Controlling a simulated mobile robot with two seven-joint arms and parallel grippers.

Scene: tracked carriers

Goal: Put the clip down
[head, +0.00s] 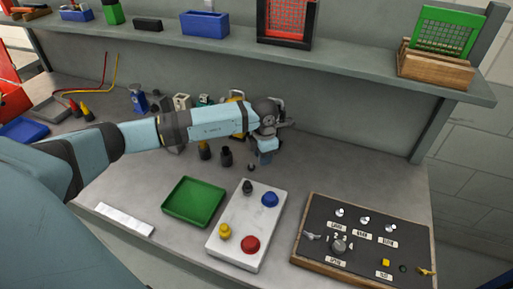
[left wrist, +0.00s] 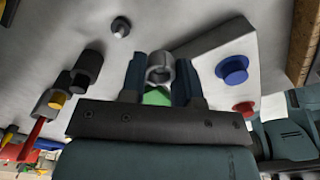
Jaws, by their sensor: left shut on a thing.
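My left gripper (head: 264,157) hangs above the workbench, just behind the white button box, with its jaws low. In the left wrist view the two dark blue fingers (left wrist: 158,80) are shut on a grey clip, whose ring-like end (left wrist: 160,68) shows between them. In the head view a small dark hooked end (head: 250,168) shows just below the jaws; the rest of the clip is hidden by the gripper. I cannot tell whether it touches the bench. My right gripper is not in view.
The white box (head: 219,246) carries blue, red, yellow and black knobs. Left of it lies a green tray (head: 193,201); right of it stands a black switch panel (head: 319,209). Dark cylinders (head: 226,157) stand left of the gripper. Bare bench (head: 340,165) lies to the right.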

